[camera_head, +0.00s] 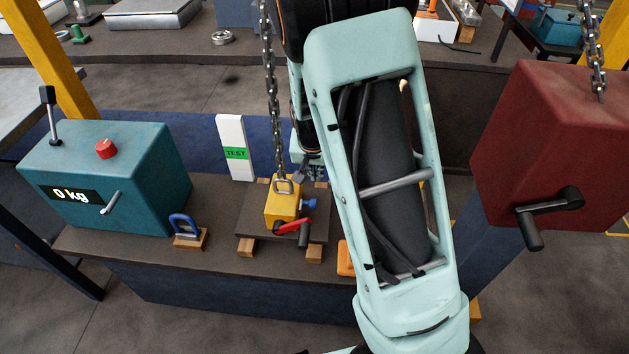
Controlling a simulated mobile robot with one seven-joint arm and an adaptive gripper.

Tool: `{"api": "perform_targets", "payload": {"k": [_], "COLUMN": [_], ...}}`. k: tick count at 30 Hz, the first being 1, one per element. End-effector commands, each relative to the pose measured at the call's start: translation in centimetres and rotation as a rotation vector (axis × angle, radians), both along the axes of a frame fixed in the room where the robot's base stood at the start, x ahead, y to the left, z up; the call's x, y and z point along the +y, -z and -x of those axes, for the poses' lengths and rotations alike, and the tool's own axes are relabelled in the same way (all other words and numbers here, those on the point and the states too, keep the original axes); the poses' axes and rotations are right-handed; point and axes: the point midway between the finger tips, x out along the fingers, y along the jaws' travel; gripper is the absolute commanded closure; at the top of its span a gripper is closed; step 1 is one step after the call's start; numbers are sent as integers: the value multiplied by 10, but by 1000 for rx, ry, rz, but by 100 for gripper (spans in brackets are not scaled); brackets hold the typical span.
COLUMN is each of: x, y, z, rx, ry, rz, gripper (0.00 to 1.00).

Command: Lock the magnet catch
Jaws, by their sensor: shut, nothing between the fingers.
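The yellow lifting magnet (283,206) sits on a dark plate (258,226) on the bench, below a hanging chain (270,95). My gripper (308,176) is just behind and to the right of the magnet, shut and empty. It is small in the view and partly hidden by my arm; I cannot tell whether it touches anything.
A teal box reading "0 kg" (150,165) stands left, with a blue shackle (183,224) beside it. A white "TEST" block (236,135) stands behind. A red box with a crank (560,150) hangs by a chain at right. An orange object (345,259) is partly hidden.

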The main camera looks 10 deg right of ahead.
Motion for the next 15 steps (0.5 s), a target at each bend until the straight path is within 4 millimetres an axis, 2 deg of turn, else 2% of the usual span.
{"api": "perform_targets", "payload": {"k": [1,6,12,15], "x": [3,7,10,10], "y": [-13,-46,-71,-77], "z": [4,15,24,26], "rx": [-3,-4,-4,-3], "ry": [-5,-5,-3,-2], "rz": [-2,-2,-2,-2], "gripper": [100,100,100,100]}}
